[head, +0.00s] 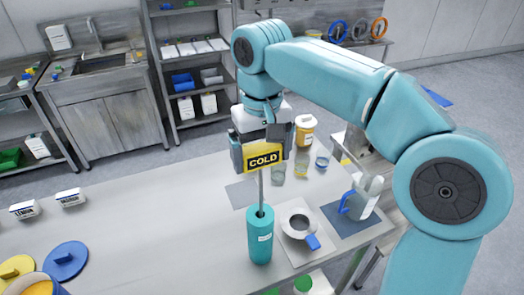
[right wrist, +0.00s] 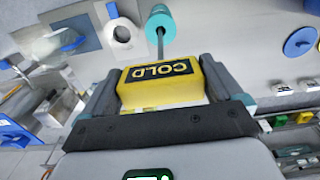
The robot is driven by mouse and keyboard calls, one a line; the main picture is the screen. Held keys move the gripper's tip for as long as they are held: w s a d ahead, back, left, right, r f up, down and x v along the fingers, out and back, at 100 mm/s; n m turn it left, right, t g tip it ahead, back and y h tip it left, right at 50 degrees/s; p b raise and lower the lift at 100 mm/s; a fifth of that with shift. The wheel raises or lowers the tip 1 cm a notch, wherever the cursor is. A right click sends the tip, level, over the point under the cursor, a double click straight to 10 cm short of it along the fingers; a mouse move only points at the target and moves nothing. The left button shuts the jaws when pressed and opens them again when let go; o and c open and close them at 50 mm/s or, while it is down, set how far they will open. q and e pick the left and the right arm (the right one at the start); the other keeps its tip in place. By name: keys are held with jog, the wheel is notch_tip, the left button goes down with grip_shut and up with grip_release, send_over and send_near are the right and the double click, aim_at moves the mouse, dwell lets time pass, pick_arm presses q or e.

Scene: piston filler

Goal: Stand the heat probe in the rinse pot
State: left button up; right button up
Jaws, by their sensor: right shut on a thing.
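The heat probe (head: 263,157) has a yellow head with a dark panel reading COLD and a thin metal rod pointing down. My right gripper (head: 262,150) is shut on its yellow head; the head also shows between the fingers in the right wrist view (right wrist: 158,85). A tall teal pot (head: 259,240), which I take as the rinse pot, stands upright below it on the table. The rod's lower end meets the pot's dark opening; how deep it reaches inside is hidden. The pot also shows in the right wrist view (right wrist: 160,19). My left gripper is not in view.
A clear bottle with a blue handle (head: 362,199), glasses and an orange-labelled tub (head: 305,130) stand behind. Lids (head: 66,260) and small labelled tubs (head: 70,198) lie left. The table's middle left is clear.

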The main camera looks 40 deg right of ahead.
aim_at(260, 179)
jog(key=shift+s+f+b, duration=0.25)
jog(key=shift+f+b, duration=0.1)
jog(key=shift+f, duration=0.2)
jog(key=shift+w+f+b, duration=0.35)
jog(key=shift+f+b, duration=0.1)
jog(key=shift+f, duration=0.35)
jog(key=shift+s+f+b, duration=0.2)
jog(key=shift+f+b, duration=0.3)
jog(key=shift+f, duration=0.05)
jog(key=shift+w+f+b, duration=0.25)
jog(key=shift+f+b, duration=0.25)
jog(key=shift+f, duration=0.3)
jog(key=shift+s+f+b, duration=0.1)
jog(key=shift+f+b, duration=0.35)
jog(key=shift+f, duration=0.15)
jog(key=shift+w+f, duration=0.2)
jog(key=shift+f, duration=0.25)
jog(key=shift+s, duration=0.15)
